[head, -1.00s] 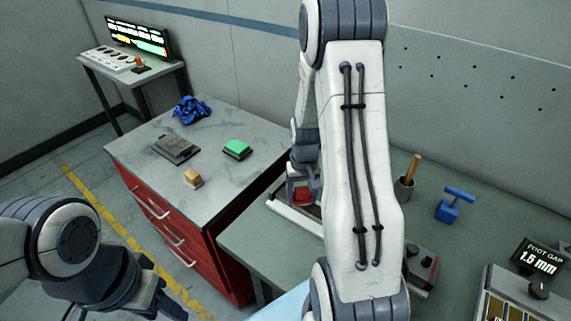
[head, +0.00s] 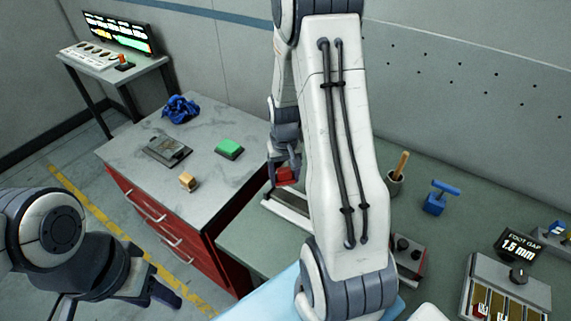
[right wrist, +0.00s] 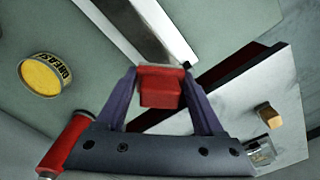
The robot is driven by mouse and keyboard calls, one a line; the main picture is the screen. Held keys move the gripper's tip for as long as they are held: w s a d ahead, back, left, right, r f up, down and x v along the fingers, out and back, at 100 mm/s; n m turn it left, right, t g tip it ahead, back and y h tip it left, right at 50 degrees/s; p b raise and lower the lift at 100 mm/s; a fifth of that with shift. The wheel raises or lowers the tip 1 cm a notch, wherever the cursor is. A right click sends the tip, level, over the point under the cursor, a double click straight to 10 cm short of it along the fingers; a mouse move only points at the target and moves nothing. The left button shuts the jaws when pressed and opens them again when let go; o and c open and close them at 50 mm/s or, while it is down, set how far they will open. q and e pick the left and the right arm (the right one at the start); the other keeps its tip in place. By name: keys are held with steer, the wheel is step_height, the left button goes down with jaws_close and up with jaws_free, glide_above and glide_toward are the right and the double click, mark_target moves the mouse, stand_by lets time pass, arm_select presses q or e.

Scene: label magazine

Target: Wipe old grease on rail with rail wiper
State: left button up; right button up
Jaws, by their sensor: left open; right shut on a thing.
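My right gripper (right wrist: 160,76) is shut on a red block, the rail wiper (right wrist: 160,88). In the head view the same red block (head: 287,176) shows beside my forearm, at the far left part of the green bench. The pale metal rail (head: 283,207) lies just below it in that view, partly hidden by my arm. In the right wrist view the rail (right wrist: 135,30) runs diagonally beyond the wiper. I cannot tell whether the wiper touches it, and no grease shows clearly on it. My left gripper (head: 165,290) is open and empty at the lower left, over the floor.
A yellow grease tin (right wrist: 42,75) stands on the bench. A blue-handled block (head: 436,203) and a cup (head: 395,184) stand right of my arm.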

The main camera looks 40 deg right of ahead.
steer(key=shift+r+p, duration=0.75)
steer(key=shift+r, duration=0.4)
steer(key=shift+f, duration=0.1)
